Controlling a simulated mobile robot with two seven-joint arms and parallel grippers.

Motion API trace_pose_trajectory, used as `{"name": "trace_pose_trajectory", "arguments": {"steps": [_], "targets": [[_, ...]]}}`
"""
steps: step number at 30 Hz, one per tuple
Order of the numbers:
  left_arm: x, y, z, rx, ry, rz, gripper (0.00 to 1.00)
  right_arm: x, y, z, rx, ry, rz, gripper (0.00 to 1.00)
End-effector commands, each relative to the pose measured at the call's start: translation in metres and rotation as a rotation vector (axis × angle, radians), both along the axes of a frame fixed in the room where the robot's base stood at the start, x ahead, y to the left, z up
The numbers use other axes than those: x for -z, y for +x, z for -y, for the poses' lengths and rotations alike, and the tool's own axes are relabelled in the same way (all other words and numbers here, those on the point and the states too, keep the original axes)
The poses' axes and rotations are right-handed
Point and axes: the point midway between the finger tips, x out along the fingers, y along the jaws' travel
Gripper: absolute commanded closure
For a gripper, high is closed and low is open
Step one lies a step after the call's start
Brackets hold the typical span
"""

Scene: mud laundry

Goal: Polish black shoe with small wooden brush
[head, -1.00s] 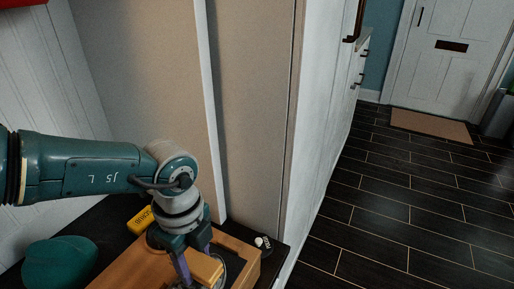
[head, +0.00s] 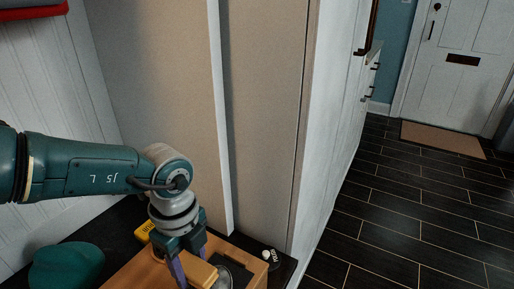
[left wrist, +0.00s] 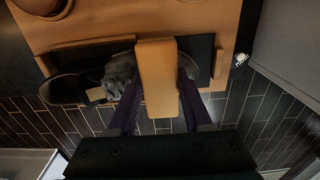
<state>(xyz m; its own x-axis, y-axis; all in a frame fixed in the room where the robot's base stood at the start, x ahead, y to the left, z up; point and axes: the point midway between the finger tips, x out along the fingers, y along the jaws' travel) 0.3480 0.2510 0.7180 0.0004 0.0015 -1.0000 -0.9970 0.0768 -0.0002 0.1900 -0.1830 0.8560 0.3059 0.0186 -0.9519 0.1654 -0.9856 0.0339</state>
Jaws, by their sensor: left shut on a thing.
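My left gripper (head: 192,272) is shut on the small wooden brush (head: 204,273), a light tan block. In the left wrist view the brush (left wrist: 156,75) sits upright in the picture between my two purple fingers. Behind and beside it is a dark shape that looks like the black shoe (left wrist: 64,88), with a grey patch near its middle; the brush and a finger hide part of it. In the head view a dark form with a grey rim shows just right of the brush. I cannot tell whether the brush touches the shoe. My right gripper is not in view.
A wooden box (head: 130,272) lies beneath, on a dark bench. A yellow box (head: 144,229) is behind it, a green cloth item (head: 66,265) at left, and a small black-and-white item (head: 271,258) at right. Tall beige panels (head: 160,100) stand close behind.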

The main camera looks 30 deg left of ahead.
Motion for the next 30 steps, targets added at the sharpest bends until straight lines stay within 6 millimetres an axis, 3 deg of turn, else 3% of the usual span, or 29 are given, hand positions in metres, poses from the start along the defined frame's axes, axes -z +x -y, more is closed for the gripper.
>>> {"name": "trace_pose_trajectory", "arguments": {"steps": [8,21,30], "targets": [[0.000,0.000,0.004,0.002,-0.001,0.000,0.95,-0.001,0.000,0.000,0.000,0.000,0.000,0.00],[-0.002,-0.003,0.034,0.002,-0.001,0.000,0.95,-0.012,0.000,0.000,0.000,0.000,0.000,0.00],[-0.001,-0.003,0.036,0.000,0.000,0.000,0.95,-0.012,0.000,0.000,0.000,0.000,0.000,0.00]]}}
